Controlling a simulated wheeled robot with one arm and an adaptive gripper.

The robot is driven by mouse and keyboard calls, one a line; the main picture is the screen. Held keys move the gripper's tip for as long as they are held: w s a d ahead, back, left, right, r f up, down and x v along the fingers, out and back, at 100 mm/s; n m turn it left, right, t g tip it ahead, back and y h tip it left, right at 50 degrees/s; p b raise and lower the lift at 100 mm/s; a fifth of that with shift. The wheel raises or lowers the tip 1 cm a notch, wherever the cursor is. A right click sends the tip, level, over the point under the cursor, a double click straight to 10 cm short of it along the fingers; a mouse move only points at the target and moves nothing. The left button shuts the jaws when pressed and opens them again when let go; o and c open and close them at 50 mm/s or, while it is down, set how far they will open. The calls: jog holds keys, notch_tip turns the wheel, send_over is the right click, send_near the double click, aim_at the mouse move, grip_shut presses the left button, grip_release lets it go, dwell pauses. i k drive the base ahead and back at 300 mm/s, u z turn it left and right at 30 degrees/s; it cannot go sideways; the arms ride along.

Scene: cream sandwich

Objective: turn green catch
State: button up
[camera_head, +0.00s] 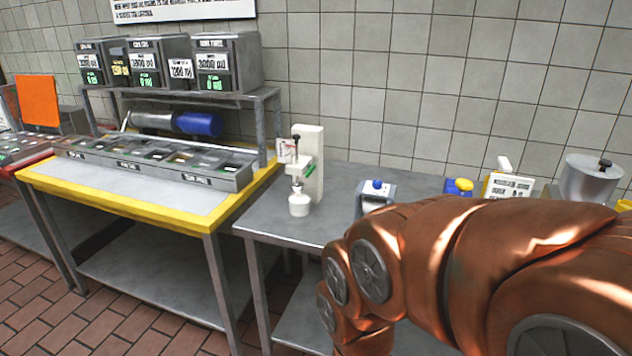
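A white upright dispenser (311,160) stands on the steel counter (345,205) near its left end. A small green piece (309,171) shows on its side, about halfway up; it may be the green catch, but it is too small to tell how it is turned. A white cup-like part (299,204) is at the dispenser's foot, below a white nozzle. My copper-coloured arm reaches in from the right and bends down in front of the counter. My gripper is not in view.
A grey device with a blue knob (377,186) stands behind my arm, with a yellow-knobbed device (460,186) and a metal pot (590,178) farther right. A yellow-edged table (120,203) with a topping tray (150,163) is at left.

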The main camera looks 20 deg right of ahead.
aim_at(311, 167)
jog(key=u, duration=0.7)
jog(key=i, duration=0.9)
jog(key=z, duration=0.8)
